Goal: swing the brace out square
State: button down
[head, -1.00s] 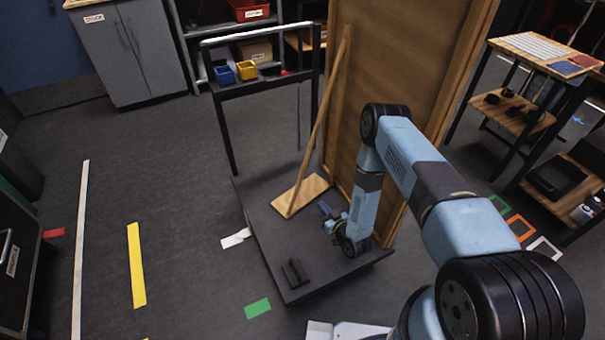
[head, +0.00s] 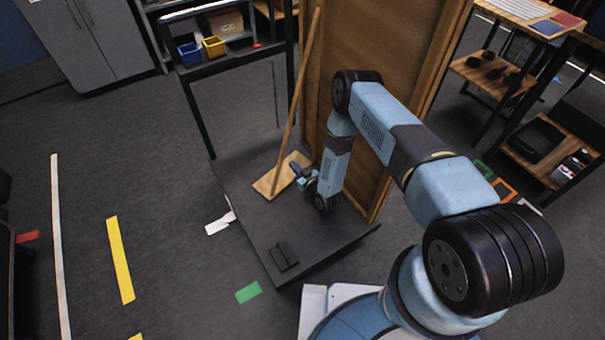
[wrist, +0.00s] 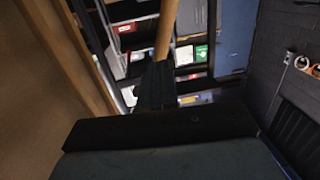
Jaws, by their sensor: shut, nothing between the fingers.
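The brace (head: 297,100) is a long thin wooden bar in the head view. It leans along the left edge of a tall wooden panel (head: 385,90), and its lower end stands at a flat wooden board (head: 265,186) on a dark cart deck (head: 235,170). My gripper (head: 298,172) is low over the deck, just right of the brace's lower part. In the wrist view my dark fingers (wrist: 157,85) are together and empty, and the brace (wrist: 166,32) rises straight behind them. I cannot tell whether they touch it.
A black rail frame (head: 195,110) stands at the cart's far left end. A small black block (head: 284,256) lies on the near deck. A shelf table (head: 515,85) stands at right. The floor left of the cart is open, with tape marks such as a yellow strip (head: 120,260).

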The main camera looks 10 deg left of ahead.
jog(key=shift+x, duration=2.4)
